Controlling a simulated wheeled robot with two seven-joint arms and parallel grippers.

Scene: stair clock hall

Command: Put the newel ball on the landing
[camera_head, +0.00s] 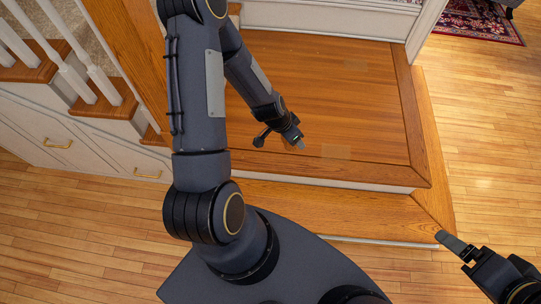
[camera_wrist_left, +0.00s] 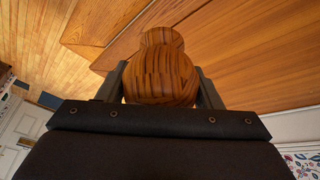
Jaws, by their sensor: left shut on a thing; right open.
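The newel ball (camera_wrist_left: 160,82) is round, striped brown wood with a smaller knob at its far end. In the left wrist view it sits between the two fingers of my left gripper (camera_wrist_left: 162,88), which is shut on it. In the head view my left gripper (camera_head: 280,138) is over the front part of the wooden landing (camera_head: 320,95), and the ball is hidden there. The landing also shows behind the ball in the left wrist view (camera_wrist_left: 255,50). I cannot tell whether the ball touches it. My right gripper (camera_head: 457,247) is open and empty, low at the right.
A lower wooden step (camera_head: 330,208) runs along the landing's front. Stairs with white balusters (camera_head: 75,80) and drawers (camera_head: 62,143) stand at the left. A patterned rug (camera_head: 470,20) lies at the back right. The landing's right part is clear.

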